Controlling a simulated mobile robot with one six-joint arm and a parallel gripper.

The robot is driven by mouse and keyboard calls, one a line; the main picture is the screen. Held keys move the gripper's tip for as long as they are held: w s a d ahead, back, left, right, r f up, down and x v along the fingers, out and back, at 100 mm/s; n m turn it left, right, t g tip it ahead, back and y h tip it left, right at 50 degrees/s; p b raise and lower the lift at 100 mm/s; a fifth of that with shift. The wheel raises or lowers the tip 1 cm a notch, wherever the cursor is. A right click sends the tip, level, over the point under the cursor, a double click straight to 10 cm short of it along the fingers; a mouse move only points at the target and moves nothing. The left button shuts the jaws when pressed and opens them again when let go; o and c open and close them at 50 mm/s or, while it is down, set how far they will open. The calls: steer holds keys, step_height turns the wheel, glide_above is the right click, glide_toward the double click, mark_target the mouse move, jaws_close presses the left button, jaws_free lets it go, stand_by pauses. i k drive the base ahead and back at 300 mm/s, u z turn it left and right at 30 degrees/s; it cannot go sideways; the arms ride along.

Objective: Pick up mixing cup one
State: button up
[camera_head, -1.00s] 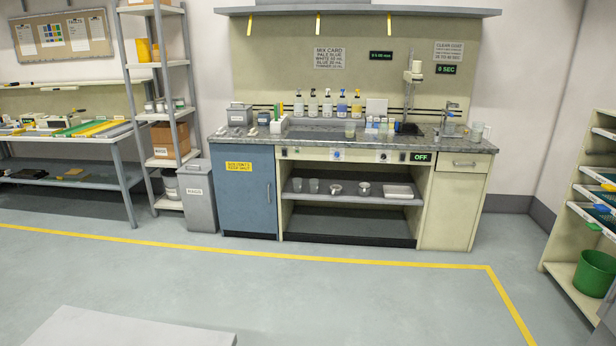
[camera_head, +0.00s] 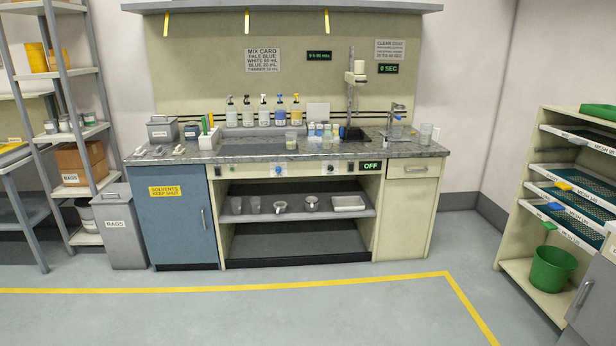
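I cannot tell which cup is mixing cup one; no label can be read. A clear cup (camera_head: 291,140) with pale contents stands upright on the grey counter (camera_head: 240,154), in front of the pump bottles. Another clear cup (camera_head: 426,134) stands at the counter's right end. Two more cups, a left one (camera_head: 236,205) and a right one (camera_head: 254,204), stand upright on the shelf under the counter. My gripper is not in view.
Several pump bottles (camera_head: 248,111) line the back of the counter. A mixer stand (camera_head: 350,100) rises right of them. A rags bin (camera_head: 121,226) is left of the bench, a mesh rack (camera_head: 560,215) at right. The floor (camera_head: 230,318) in front is clear.

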mark_target(327, 137)
steer(key=z, duration=0.15)
steer(key=i, duration=1.55)
steer(key=u, duration=0.3)
steer(key=i, duration=0.8)
steer(key=u, duration=0.75)
steer(key=i, duration=0.95)
steer(key=u, duration=0.4)
